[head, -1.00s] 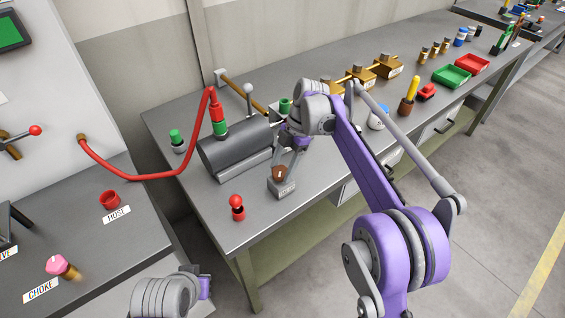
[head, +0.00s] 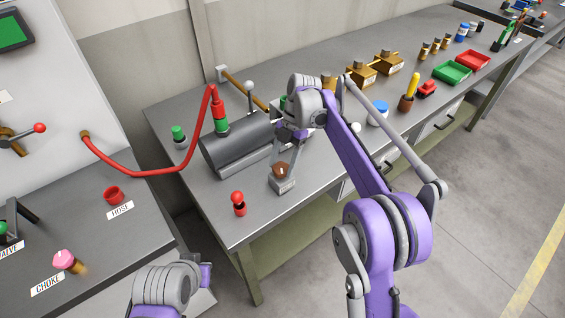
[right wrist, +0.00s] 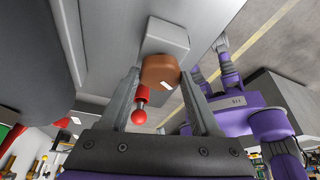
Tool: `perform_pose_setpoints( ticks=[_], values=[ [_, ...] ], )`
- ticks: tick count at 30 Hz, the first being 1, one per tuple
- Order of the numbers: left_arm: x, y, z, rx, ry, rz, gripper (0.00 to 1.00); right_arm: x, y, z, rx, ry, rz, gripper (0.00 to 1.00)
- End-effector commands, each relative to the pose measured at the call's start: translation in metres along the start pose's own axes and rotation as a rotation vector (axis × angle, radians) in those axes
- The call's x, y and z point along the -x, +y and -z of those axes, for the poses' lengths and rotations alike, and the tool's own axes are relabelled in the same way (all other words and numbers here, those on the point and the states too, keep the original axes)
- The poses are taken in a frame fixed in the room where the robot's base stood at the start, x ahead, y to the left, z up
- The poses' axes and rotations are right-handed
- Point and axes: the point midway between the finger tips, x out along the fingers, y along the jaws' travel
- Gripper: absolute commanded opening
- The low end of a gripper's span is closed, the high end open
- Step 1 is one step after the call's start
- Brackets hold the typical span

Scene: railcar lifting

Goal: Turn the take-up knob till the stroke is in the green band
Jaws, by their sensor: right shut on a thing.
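The take-up knob (head: 280,169) is brown and sits on top of a small grey block (head: 284,185) on the bench, in front of a grey cylinder (head: 232,150). My right gripper (head: 284,161) comes down on the knob from above and is shut on it. In the right wrist view the brown knob (right wrist: 160,71) lies between the two finger ends, with a small pale mark on its side; the block (right wrist: 166,38) shows beyond it. I cannot make out the stroke scale or a green band. Only a wrist part of my left arm shows at the bottom of the head view; its fingers do not show.
A red ball-topped piece (head: 238,202) stands left of the block. A red hose (head: 150,174) runs from the panel to the cylinder's green-and-red fitting. A side counter with a pink choke knob (head: 66,260) is at the left. Trays (head: 452,73) and tools stand farther right.

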Motion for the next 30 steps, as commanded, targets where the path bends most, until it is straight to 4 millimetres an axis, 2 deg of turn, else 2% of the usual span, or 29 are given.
perform_pose_setpoints(
  ticks=[1,2,6,17,20,30],
  values=[
    [0.000,0.000,0.000,0.000,0.000,0.000,0.00,0.000,0.000,-0.001,-0.001,-0.001,-0.001,0.08],
    [0.000,0.000,0.000,0.000,0.000,0.000,0.00,0.000,0.000,-0.001,-0.001,-0.001,-0.001,0.67],
    [0.000,0.000,0.000,0.000,0.000,0.000,0.00,0.000,0.000,0.000,-0.001,-0.001,0.000,0.93],
    [0.001,0.000,0.001,0.000,0.001,0.000,0.00,0.004,0.000,0.000,-0.001,0.000,0.000,0.93],
    [0.002,0.000,0.003,0.000,0.002,0.000,0.00,0.016,0.000,0.000,-0.002,-0.001,-0.001,0.93],
    [0.015,0.000,0.018,0.000,0.016,0.000,0.00,0.085,0.000,0.000,-0.001,-0.002,-0.002,0.93]
  ],
)
